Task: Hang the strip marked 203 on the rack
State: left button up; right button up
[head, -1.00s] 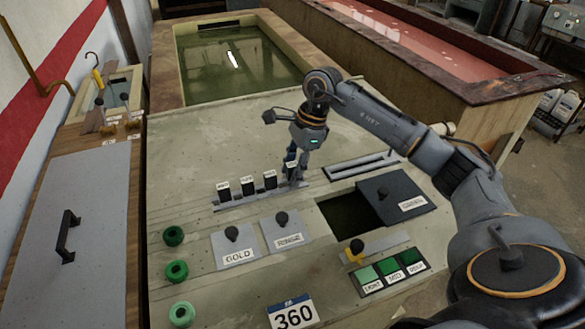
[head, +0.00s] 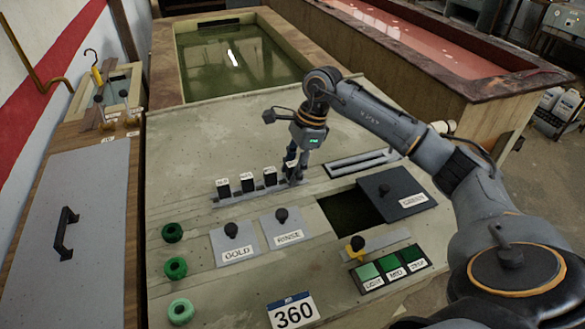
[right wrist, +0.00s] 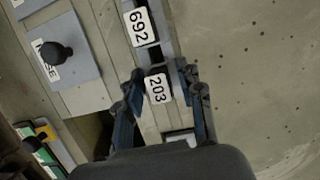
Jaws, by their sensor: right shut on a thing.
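The strip marked 203 (right wrist: 157,88) shows its white label between the fingers of my right gripper (right wrist: 158,78) in the right wrist view. In the head view, my right gripper (head: 293,172) is at the right end of a row of dark strips with white labels, shut on the strip at that end. The strip marked 692 (right wrist: 140,27) is beside it. The strips stand upright in a low grey holder (head: 232,203). I cannot tell whether 203 still touches the holder. Which fixture is the rack is unclear. My left gripper is not in view.
A slotted grey rail (head: 360,163) lies right of the gripper. Nearer are a dark opening (head: 347,212), a dark lid (head: 398,194), GOLD (head: 235,243) and RINSE (head: 283,228) plates with knobs, and a 360 sign (head: 292,313). A green-liquid tank (head: 235,60) lies behind.

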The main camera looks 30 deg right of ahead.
jog(key=shift+f, duration=0.1)
jog(key=o, duration=1.1)
jog(key=shift+c, duration=0.2)
jog(key=shift+r+p, duration=2.05)
jog(key=shift+r, duration=1.45)
